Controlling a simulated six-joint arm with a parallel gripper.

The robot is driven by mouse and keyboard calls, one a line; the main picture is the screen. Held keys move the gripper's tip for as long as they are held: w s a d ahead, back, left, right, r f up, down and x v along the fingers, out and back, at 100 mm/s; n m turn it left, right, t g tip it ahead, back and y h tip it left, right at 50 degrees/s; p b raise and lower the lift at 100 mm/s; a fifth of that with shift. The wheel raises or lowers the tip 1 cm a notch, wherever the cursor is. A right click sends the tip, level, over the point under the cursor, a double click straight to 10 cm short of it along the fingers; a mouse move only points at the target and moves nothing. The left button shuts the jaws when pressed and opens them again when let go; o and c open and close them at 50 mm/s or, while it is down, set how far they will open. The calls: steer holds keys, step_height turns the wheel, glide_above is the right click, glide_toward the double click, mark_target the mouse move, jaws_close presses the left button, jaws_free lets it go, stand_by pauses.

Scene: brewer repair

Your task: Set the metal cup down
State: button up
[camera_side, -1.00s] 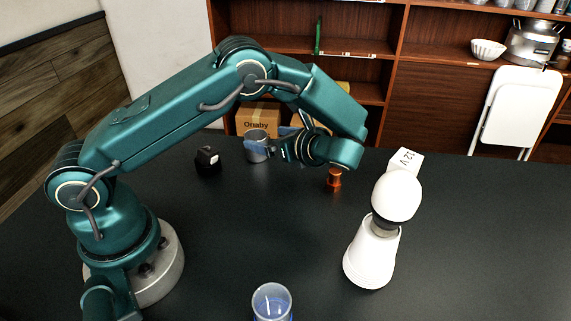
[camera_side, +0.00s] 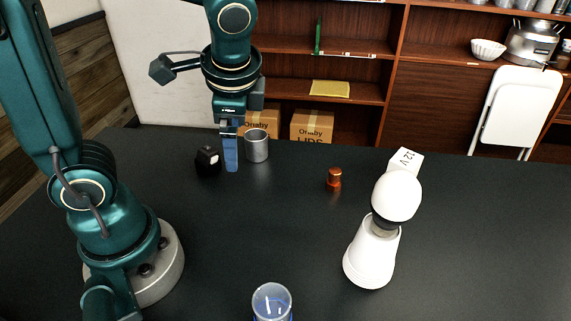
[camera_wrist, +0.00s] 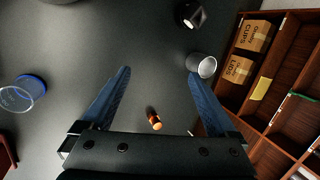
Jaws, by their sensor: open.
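The metal cup (camera_side: 257,147) stands upright on the black table, toward the back. It also shows in the wrist view (camera_wrist: 204,66), at the upper right, beyond the tip of the right finger. My gripper (camera_side: 230,165) points down in the side view, left of the cup and apart from it as far as I can tell. In the wrist view my gripper (camera_wrist: 158,75) has its two blue fingers spread wide with nothing between their tips.
A small black object (camera_side: 207,160) sits left of my gripper. An orange-brown cylinder (camera_side: 334,178) stands to the right. The table's middle is clear.

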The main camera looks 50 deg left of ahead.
steer(key=s+d+r+n+t+h, duration=0.1)
steer(key=s+d+n+t+h, duration=0.3)
steer(key=n, duration=0.3)
steer(key=shift+s+d+r, duration=0.3)
steer(key=shift+s+d, duration=0.2)
steer(key=shift+d, duration=0.1)
stand_by(0.6)
